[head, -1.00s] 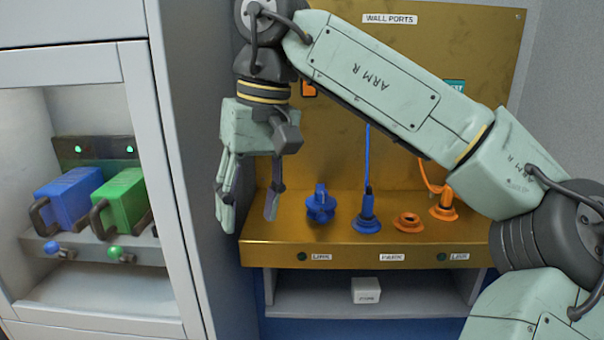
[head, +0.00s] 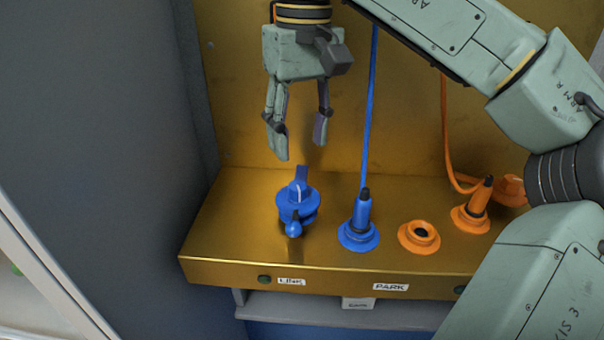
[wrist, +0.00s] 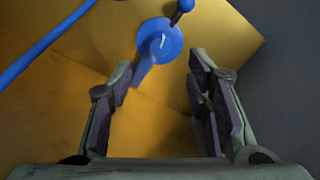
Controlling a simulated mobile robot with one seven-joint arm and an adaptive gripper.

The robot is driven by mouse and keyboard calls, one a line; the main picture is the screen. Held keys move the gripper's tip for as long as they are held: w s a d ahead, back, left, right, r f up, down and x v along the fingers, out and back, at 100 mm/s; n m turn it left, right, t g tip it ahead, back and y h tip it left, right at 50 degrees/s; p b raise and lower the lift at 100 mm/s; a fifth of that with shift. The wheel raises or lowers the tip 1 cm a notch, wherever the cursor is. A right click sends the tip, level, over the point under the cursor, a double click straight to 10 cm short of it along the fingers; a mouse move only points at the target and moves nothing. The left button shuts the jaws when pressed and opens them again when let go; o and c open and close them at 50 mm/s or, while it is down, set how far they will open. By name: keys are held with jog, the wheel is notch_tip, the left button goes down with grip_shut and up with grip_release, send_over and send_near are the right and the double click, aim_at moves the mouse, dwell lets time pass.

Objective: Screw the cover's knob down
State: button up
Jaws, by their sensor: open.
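The blue cover with its knob (head: 297,196) sits on the yellow shelf at the left, above the LINK label. A white line marks the top of the knob, and a small blue lever sticks out toward the front. My gripper (head: 300,143) is open and empty, pointing down above the knob and apart from it. In the wrist view the knob (wrist: 160,42) shows beyond the two fingers, near the top middle of the picture. The gripper (wrist: 162,98) has a clear gap between its fingers there.
A blue plug (head: 361,215) with a cable stands right of the knob, at the PARK label (head: 391,287). An orange empty socket (head: 419,236) and an orange plug (head: 474,208) lie farther right. The yellow shelf (head: 225,237) is bare left of the knob.

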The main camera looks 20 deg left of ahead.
aim_at(298, 185)
notch_tip(298, 185, down, 9)
jog(key=shift+s+a+r+p, duration=0.1)
jog(key=shift+s+r+p, duration=0.1)
jog(key=shift+p, duration=0.45)
jog(key=shift+w, duration=0.1)
jog(key=shift+c, duration=0.5)
grip_shut()
